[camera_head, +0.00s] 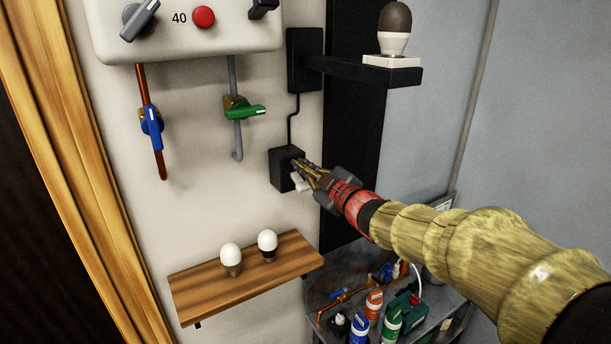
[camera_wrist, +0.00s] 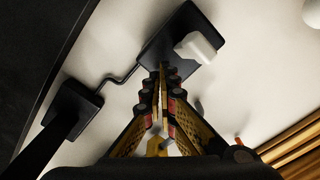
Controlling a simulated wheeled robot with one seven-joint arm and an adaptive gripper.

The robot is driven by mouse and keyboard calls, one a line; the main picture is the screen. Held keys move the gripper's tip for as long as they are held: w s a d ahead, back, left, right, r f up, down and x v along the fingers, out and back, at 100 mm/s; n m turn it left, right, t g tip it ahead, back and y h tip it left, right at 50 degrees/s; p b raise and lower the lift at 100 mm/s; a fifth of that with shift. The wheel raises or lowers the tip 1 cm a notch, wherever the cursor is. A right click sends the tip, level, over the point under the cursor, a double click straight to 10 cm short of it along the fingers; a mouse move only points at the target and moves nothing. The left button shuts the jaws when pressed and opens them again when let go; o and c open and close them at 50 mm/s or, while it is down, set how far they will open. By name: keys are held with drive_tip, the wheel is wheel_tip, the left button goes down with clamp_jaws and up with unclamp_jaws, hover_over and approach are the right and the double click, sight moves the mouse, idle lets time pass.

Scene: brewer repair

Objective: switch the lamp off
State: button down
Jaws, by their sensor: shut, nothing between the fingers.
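The lamp is a dark-topped bulb (camera_head: 395,28) in a white base on a black wall arm (camera_head: 345,69). The bulb looks unlit. A black cord runs down to a black switch box (camera_head: 287,168) on the wall. A white rocker (camera_head: 300,182) sticks out of the box's front and leans downward in the head view. In the wrist view the box (camera_wrist: 168,42) and white rocker (camera_wrist: 195,48) lie just beyond the fingertips. My gripper (camera_head: 304,169) is shut and empty, its tips at the box beside the rocker. I cannot tell whether they touch it.
A wooden shelf (camera_head: 205,298) below holds two white bulbs (camera_head: 231,254). A white boiler panel (camera_head: 190,55) hangs above, with a blue-handled valve (camera_head: 152,127) and a green-handled valve (camera_head: 244,111) beneath it. A cluttered workbench (camera_head: 330,275) stands below right. The wall between is clear.

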drive_tip(key=r+v, duration=0.1)
drive_tip(key=v, duration=0.9)
drive_tip(key=shift+s+d+r, duration=0.2)
drive_tip(key=shift+s+r, duration=0.1)
idle(0.9)
drive_tip(key=shift+f, duration=0.1)
